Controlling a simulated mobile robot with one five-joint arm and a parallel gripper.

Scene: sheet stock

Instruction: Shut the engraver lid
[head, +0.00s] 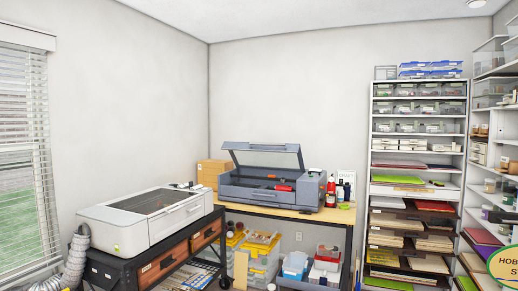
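The engraver (260,197) is a grey-blue machine on a wooden-topped bench against the back wall. Its lid (264,157) has a clear window and stands raised, tilted up from the body. A red item (284,188) shows at the open front of the machine. A second, white machine (150,216) with a dark top window stands on a dark cart at the left, and its top looks closed. My gripper is not in view.
The wooden bench top (312,216) holds bottles at its right end. Bins sit beneath it. A white shelf unit (367,150) of sheets and boxes stands right. A ribbed hose (77,258) hangs at lower left beside the dark cart (122,272).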

